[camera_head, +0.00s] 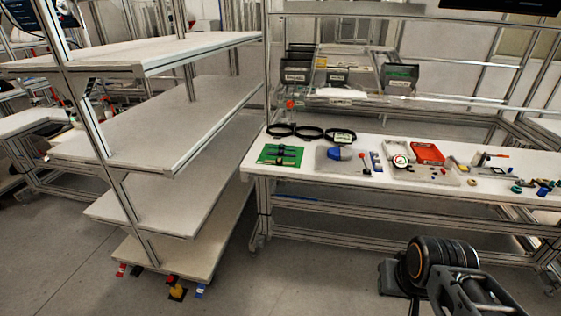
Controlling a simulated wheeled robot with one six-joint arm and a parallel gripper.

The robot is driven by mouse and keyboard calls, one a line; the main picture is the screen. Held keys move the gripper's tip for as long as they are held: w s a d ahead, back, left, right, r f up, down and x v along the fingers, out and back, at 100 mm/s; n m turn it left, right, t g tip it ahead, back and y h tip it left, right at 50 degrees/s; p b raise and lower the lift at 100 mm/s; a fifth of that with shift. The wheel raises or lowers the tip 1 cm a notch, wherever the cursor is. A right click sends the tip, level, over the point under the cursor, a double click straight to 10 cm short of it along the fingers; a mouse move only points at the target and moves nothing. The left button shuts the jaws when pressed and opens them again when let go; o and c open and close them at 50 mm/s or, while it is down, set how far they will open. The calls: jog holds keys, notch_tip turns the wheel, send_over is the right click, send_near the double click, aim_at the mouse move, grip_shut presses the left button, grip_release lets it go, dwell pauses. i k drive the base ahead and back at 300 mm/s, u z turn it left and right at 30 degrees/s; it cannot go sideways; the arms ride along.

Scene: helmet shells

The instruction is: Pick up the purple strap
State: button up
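I cannot make out a clearly purple strap in the head view. Black ring-shaped bands (296,131) lie at the back left of the white workbench (262,164), the last one beside a small dark box with a green label (341,137). A blue piece (340,154) sits on a grey mat in front of them. My arm shows at the bottom right, away from the bench and in front of it. The end of my arm (455,288) is partly cut off by the frame, and its fingers cannot be made out.
A green board (281,154) lies at the bench's left end. A red tray (428,152), a round gauge (401,161) and several small parts lie to the right. Bins (337,76) stand on a rack behind. A tall shelf (160,140) fills the left. Floor is clear before the bench.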

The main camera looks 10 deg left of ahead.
aim_at(280, 152)
jog(key=u, duration=0.45)
jog(key=i, duration=1.55)
jog(key=u, duration=0.55)
jog(key=i, duration=1)
